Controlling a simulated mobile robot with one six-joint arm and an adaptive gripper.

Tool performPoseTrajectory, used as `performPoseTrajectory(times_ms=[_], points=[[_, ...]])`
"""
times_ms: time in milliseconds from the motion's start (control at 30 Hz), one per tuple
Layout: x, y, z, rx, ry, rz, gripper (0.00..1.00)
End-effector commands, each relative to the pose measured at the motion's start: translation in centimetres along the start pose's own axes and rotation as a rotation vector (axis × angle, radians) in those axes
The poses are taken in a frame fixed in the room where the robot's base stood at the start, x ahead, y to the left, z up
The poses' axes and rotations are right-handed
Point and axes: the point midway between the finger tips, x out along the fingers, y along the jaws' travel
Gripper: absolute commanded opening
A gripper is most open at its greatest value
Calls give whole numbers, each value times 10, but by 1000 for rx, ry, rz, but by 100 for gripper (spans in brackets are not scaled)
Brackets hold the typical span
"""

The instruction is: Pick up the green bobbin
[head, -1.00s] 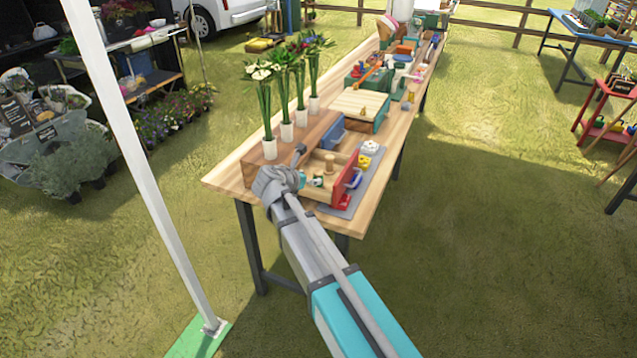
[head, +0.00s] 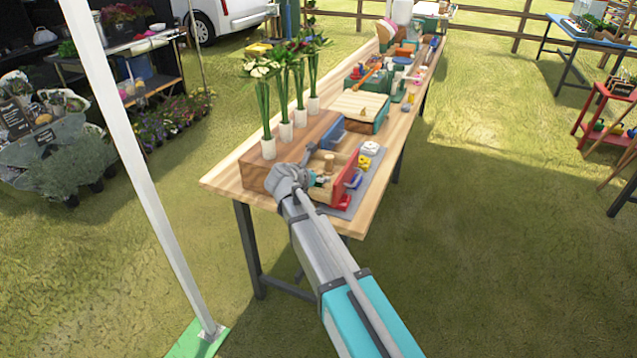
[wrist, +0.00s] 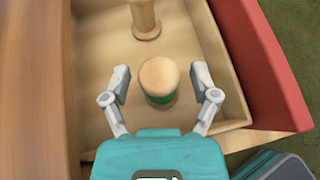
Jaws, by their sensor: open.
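The green bobbin (wrist: 159,84) shows in the wrist view as a pale wooden spool with a green band low on its side. It stands in a light wooden drawer tray (wrist: 92,62) with a red front. My gripper (wrist: 161,88) is open, with one finger on each side of the bobbin and a visible gap at both sides. In the head view my gripper (head: 306,178) is over the near end of the drawer, and the arm hides most of the bobbin.
Another wooden spool (wrist: 144,18) stands farther back in the drawer, also seen in the head view (head: 329,161). White vases with flowers (head: 269,148) line the wooden box on the left.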

Motion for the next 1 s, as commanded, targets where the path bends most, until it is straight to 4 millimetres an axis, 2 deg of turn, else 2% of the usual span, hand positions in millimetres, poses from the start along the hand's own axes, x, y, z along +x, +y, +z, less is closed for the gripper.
performPoseTrajectory(times_ms=[333,733,1000], points=[[-1,0,0,0,0,0,75],[-1,1,0,0,0,1,1],[-1,1,0,0,0,1,0]])
